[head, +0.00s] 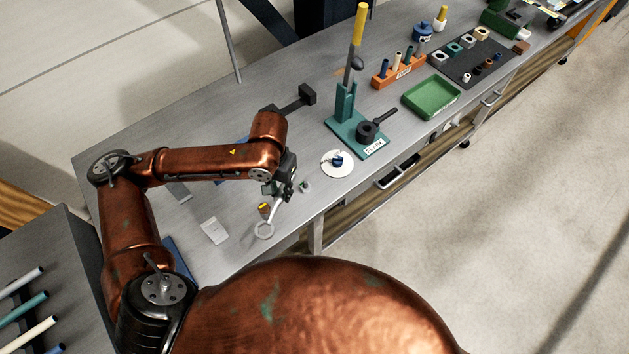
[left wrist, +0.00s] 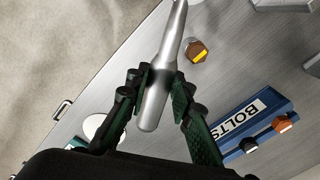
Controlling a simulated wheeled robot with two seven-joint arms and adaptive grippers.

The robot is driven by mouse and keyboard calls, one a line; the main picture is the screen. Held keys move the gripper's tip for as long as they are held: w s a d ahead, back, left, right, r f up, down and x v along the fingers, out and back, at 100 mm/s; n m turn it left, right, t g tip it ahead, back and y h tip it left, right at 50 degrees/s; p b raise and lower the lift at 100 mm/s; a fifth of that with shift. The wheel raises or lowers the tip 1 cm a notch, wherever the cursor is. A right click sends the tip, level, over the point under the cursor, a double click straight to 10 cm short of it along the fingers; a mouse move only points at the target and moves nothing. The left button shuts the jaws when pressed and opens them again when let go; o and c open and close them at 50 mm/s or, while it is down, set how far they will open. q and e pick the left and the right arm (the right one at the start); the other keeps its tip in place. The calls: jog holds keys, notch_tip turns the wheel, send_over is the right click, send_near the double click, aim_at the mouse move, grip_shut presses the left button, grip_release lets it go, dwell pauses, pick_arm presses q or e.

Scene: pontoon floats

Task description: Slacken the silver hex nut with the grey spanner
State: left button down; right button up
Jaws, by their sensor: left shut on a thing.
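My left gripper (head: 281,188) is shut on the handle of the grey spanner (head: 273,213), near the front edge of the bench. The spanner slants down toward the front, and its ring end (head: 264,230) is at or just above the bench top. In the left wrist view, the spanner (left wrist: 170,40) lies between the fingers (left wrist: 158,80) and runs out of the top of the picture. I cannot make out the silver hex nut for certain; whether the ring is around it cannot be told. My right gripper is not in view.
A brown hex piece with a yellow mark (left wrist: 196,52) stands beside the spanner. A blue tray marked BOLTS (left wrist: 240,128) is nearby. A white disc (head: 331,164) with a blue part, a teal press (head: 352,130) and a green tray (head: 431,98) stand further along the bench.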

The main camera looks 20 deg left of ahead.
pick_arm(q)
jog(key=m, duration=0.1)
jog(key=d+m, duration=0.1)
jog(key=m, duration=0.2)
jog(key=shift+w+d+f, duration=0.1)
jog(key=shift+w+d, duration=0.05)
jog(key=shift+w, duration=0.1)
jog(key=shift+d+f+m+p, duration=0.35)
jog(key=shift+d+f+m, duration=0.95)
jog(key=shift+m, duration=3.05)
jog(key=shift+d+f+m+p, duration=0.35)
jog(key=shift+d+f+m, duration=0.85)
jog(key=shift+m, duration=3.1)
jog(key=shift+d+f+m+p, duration=0.35)
jog(key=shift+d+f+m, duration=0.95)
jog(key=shift+m, duration=3.05)
jog(key=shift+a+f, duration=0.35)
jog(key=shift+a, duration=0.05)
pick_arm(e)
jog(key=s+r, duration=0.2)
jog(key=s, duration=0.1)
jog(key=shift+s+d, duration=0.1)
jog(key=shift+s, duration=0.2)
